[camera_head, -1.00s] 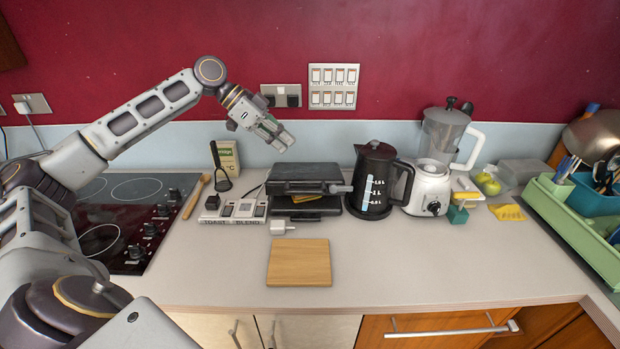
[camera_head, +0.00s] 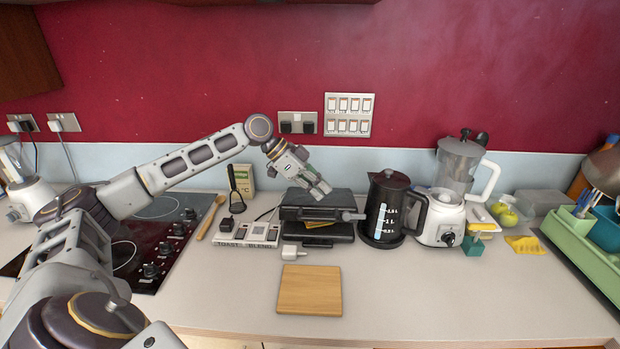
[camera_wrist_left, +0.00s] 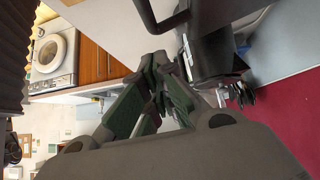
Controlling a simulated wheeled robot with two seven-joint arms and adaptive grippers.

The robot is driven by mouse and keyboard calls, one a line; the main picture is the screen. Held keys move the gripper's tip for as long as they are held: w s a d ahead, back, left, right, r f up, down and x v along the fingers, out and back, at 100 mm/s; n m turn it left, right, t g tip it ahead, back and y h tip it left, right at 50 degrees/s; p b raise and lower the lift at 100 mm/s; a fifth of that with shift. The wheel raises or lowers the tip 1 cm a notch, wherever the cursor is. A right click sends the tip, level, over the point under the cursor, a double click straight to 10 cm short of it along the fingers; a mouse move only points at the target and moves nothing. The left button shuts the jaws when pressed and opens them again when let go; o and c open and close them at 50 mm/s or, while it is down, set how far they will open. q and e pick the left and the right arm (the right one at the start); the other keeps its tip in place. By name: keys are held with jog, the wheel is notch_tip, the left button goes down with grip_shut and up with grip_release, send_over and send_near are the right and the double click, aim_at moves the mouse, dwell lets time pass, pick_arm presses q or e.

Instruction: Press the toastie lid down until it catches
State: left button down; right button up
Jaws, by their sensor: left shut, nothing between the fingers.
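The black toastie maker (camera_head: 318,238) stands on the counter, left of the kettle. Its lid (camera_head: 338,202) is partly raised, and something yellow-brown (camera_head: 318,224) shows in the gap between lid and base. A grey handle or latch sticks out at the lid's right front. My left gripper (camera_head: 325,190) is shut and empty, with its fingertips pointing down over the lid. I cannot tell whether they touch it. Its shut fingers also show in the left wrist view (camera_wrist_left: 162,68), where nearby dark shapes are hard to identify. My right gripper is out of view.
The black kettle (camera_head: 384,222) and white blender base (camera_head: 440,225) stand close on the right. A labelled switch panel (camera_head: 248,234) and white plug (camera_head: 294,252) are at the left. A wooden board (camera_head: 310,290) lies in front, with bare counter around it.

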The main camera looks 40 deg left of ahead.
aim_at(336, 217)
pick_arm(q)
jog(key=f, duration=0.1)
jog(key=d+f, duration=0.1)
jog(key=f, duration=0.1)
jog(key=shift+w+d+f, duration=0.1)
jog(key=shift+w+d, duration=0.05)
jog(key=shift+w, duration=0.05)
jog(key=shift+s+f+p, duration=0.1)
jog(key=shift+f+p, duration=0.25)
jog(key=shift+f, duration=0.7)
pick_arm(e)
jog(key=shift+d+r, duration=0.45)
